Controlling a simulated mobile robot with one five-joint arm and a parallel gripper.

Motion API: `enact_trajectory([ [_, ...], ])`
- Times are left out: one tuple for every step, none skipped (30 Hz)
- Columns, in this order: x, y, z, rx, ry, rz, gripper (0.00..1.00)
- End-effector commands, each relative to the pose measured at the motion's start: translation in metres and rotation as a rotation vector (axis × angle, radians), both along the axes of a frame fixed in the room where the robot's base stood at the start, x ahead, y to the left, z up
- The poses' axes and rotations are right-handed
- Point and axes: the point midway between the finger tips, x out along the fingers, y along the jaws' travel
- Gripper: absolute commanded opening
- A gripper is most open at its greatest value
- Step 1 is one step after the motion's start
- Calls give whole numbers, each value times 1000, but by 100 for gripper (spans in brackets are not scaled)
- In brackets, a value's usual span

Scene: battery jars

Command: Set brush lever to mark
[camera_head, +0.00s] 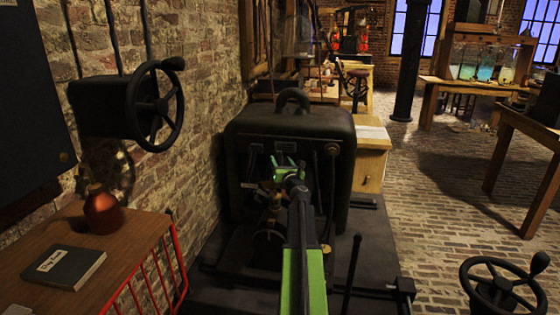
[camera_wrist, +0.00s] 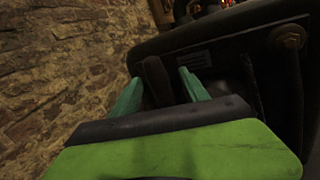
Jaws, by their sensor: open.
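The large black machine housing (camera_head: 310,130) stands against the brick wall, with a handle on top. My gripper (camera_head: 287,170) is in front of its face, with its green fingers open. In the wrist view, a dark brown upright handle (camera_wrist: 157,82), probably the brush lever, shows between the two spread fingertips of my gripper (camera_wrist: 160,92). I see no clear contact, and cannot tell whether the handle is fully between the fingers or behind them. I cannot make out a mark.
A black upright rod (camera_head: 351,272) stands right of my arm. A handwheel (camera_head: 155,105) is on the left wall, another (camera_head: 503,285) at lower right. A wooden table (camera_head: 45,235) at left holds a book (camera_head: 64,266) and red bottle (camera_head: 103,211).

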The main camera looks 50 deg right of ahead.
Motion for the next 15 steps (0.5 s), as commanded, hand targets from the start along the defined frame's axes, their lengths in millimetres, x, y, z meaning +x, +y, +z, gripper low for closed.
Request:
enact_trajectory([
  [-13,12,-2,0,0,-1,53],
  [-20,17,-3,1,-1,-1,53],
  [-30,24,-4,1,-1,0,53],
  [-37,30,-5,0,0,0,53],
  [-44,35,-5,0,0,0,53],
  [-54,41,-6,-1,1,-1,53],
  [-60,47,-7,-1,1,-1,53],
  [-67,52,-8,-1,1,-1,53],
  [-76,58,-9,-1,1,0,53],
  [-82,63,-9,0,0,0,53],
  [-89,66,-10,0,0,-1,53],
  [-96,71,-10,0,-1,-1,53],
  [-101,75,-11,1,-1,-2,53],
  [-105,78,-11,0,0,-1,53],
  [-110,81,-11,0,0,-1,53],
])
